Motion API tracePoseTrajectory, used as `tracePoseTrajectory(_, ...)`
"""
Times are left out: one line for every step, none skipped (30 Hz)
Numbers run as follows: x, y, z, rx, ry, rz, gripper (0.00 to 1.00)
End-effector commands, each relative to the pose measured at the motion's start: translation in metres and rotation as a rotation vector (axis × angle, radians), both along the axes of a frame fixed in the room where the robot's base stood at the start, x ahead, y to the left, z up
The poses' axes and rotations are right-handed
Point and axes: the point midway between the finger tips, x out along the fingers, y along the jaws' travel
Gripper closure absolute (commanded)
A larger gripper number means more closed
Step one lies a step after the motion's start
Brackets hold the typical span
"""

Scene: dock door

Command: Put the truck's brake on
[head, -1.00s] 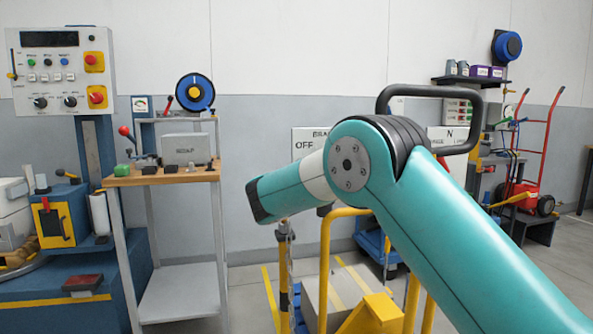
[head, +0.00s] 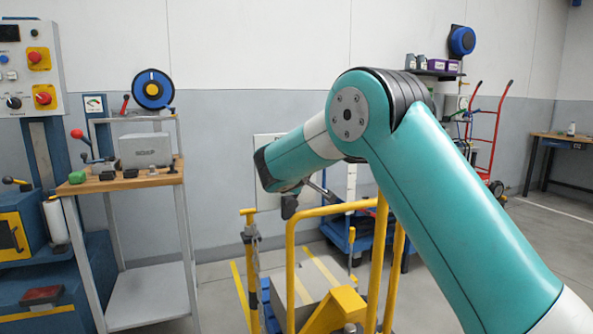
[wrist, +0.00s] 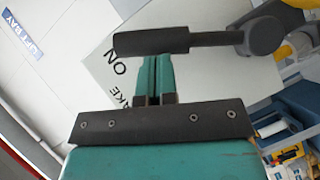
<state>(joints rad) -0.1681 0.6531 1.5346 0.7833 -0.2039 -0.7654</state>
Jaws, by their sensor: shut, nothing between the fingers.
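The brake lever shows in the wrist view as a dark grip (wrist: 150,42) on a rod running right to a grey hub. Behind it is a pale sign (wrist: 112,68), with "ON" legible. My gripper (wrist: 153,60) is shut and empty. Its teal fingertips are just below the grip in the picture; I cannot tell whether they touch it. A yellow-railed frame (head: 345,208), which may be part of the truck, stands below the arm.
A wooden-topped bench (head: 125,182) and control panel (head: 27,60) stand at left. A blue cart (head: 370,232) is behind the yellow rails. A red hand truck (head: 488,130) stands at right, with open floor before it.

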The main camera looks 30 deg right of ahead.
Motion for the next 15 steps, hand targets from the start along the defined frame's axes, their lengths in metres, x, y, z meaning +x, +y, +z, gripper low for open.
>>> tracePoseTrajectory(-0.0002, -0.0015, -0.0001, -0.001, 0.001, -0.001, 1.00)
tracePoseTrajectory(-0.0002, -0.0020, -0.0003, -0.001, 0.001, -0.001, 1.00)
tracePoseTrajectory(-0.0003, -0.0025, -0.0005, -0.001, 0.001, -0.002, 1.00)
tracePoseTrajectory(-0.0003, -0.0028, -0.0006, -0.001, 0.001, -0.002, 1.00)
tracePoseTrajectory(-0.0003, -0.0032, -0.0007, -0.001, 0.001, -0.002, 1.00)
tracePoseTrajectory(-0.0004, -0.0035, -0.0008, -0.001, 0.001, -0.002, 1.00)
tracePoseTrajectory(-0.0004, -0.0037, -0.0009, -0.001, 0.001, -0.003, 1.00)
tracePoseTrajectory(-0.0004, -0.0039, -0.0009, -0.002, 0.000, -0.003, 1.00)
tracePoseTrajectory(-0.0004, -0.0041, -0.0010, -0.002, 0.000, -0.003, 1.00)
tracePoseTrajectory(-0.0005, -0.0041, -0.0011, -0.003, 0.001, -0.003, 1.00)
tracePoseTrajectory(-0.0005, -0.0043, -0.0012, -0.003, 0.001, -0.004, 1.00)
tracePoseTrajectory(-0.0006, -0.0044, -0.0011, -0.003, 0.001, -0.004, 1.00)
tracePoseTrajectory(-0.0006, -0.0046, -0.0012, -0.003, 0.001, -0.004, 1.00)
tracePoseTrajectory(-0.0007, -0.0046, -0.0012, -0.003, 0.002, -0.005, 1.00)
tracePoseTrajectory(-0.0006, -0.0048, -0.0013, -0.003, 0.001, -0.005, 1.00)
